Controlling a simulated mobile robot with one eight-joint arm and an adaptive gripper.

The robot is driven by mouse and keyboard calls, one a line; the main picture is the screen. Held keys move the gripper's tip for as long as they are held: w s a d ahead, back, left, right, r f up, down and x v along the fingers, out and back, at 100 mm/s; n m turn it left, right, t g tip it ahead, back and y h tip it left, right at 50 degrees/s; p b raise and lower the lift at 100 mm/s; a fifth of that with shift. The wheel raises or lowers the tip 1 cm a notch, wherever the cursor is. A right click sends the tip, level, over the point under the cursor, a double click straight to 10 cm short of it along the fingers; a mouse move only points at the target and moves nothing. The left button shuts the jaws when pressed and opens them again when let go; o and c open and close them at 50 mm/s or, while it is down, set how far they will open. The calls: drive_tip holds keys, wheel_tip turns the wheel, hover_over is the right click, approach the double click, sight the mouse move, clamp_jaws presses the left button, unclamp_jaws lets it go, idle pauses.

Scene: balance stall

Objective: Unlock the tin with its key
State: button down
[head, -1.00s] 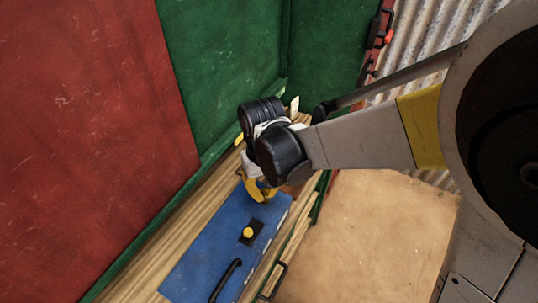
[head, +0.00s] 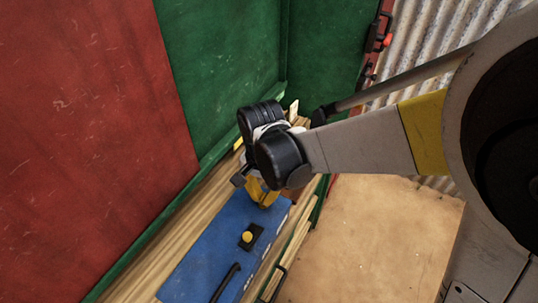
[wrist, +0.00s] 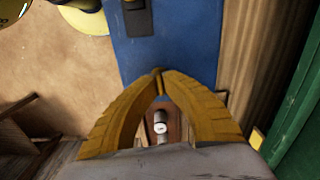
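The tin (head: 205,245) is a blue box with a black handle (head: 226,282) on its top. A black plate with a round yellow piece (head: 247,236) sits on its top; whether this is the lock or the key I cannot tell. My gripper (wrist: 159,72) has yellow fingers whose tips meet over the tin's end in the wrist view, with nothing clearly visible between them. In the head view, my gripper (head: 263,203) is at the tin's far end, apart from the yellow piece. No separate key can be made out.
The tin lies on a wooden plank counter (head: 150,265) beside green and red walls (head: 110,110). A brown piece with a white-topped cylinder (wrist: 160,127) shows between my fingers in the wrist view. Bare tan ground (head: 370,235) lies to the right.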

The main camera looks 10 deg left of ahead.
sight(264, 196)
drive_tip(key=shift+m, duration=0.6)
drive_tip(key=c, duration=1.5)
unclamp_jaws()
drive_tip(key=shift+c, duration=0.2)
wheel_tip(264, 196, up, 12)
